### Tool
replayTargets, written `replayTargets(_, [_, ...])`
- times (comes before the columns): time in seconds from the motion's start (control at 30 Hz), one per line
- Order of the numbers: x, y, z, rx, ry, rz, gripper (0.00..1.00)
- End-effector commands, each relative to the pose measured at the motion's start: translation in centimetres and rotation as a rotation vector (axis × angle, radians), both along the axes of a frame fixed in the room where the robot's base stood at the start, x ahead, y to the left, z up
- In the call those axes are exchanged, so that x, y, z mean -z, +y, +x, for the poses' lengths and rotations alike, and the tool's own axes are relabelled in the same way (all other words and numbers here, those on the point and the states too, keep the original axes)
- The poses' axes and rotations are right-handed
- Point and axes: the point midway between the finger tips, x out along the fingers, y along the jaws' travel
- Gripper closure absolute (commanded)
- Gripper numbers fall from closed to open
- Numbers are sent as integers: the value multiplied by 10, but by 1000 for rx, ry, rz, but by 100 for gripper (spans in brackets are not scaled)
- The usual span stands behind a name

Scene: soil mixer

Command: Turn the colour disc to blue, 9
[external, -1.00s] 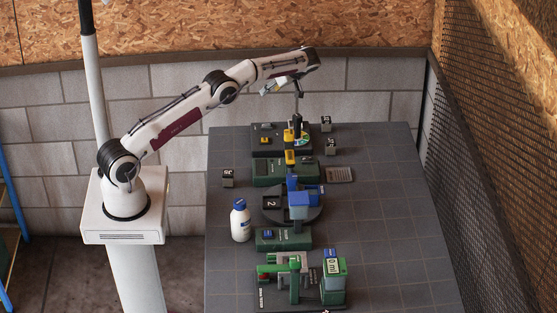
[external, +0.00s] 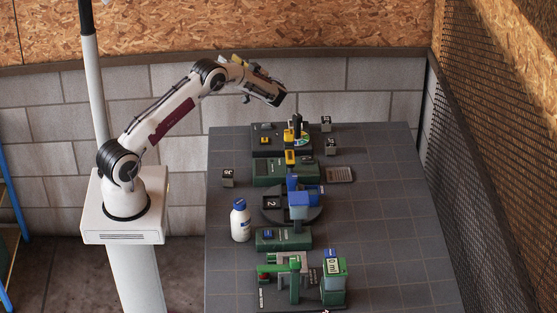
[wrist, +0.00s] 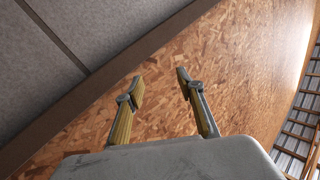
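The colour disc (external: 303,139) shows small in the external view, on a dark base (external: 262,151) at the back of the table. Green, yellow and white patches show on it. An upright black piece (external: 297,124) stands at the disc and hides part of it. Its setting is too small to read. My gripper (wrist: 160,77) is open and empty in the wrist view, its two fingers well apart, with the board wall behind them. My arm's end is above and left of the disc, clear of it.
A green box (external: 270,174), a round dark turntable (external: 271,217) with blue parts, and a green stand (external: 294,284) line up towards the front. A white bottle (external: 240,222) with a blue cap stands left. The table's right side is clear.

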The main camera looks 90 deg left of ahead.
Motion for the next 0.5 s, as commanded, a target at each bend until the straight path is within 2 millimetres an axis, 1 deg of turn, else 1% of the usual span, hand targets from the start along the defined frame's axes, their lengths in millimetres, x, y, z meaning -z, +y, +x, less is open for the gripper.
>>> replayTargets(0.13, [-5,7,2,91,76,61,62])
replayTargets(0.23, [-6,10,8,163,118,98,62])
replayTargets(0.5, [1,9,31,386,203,165,62])
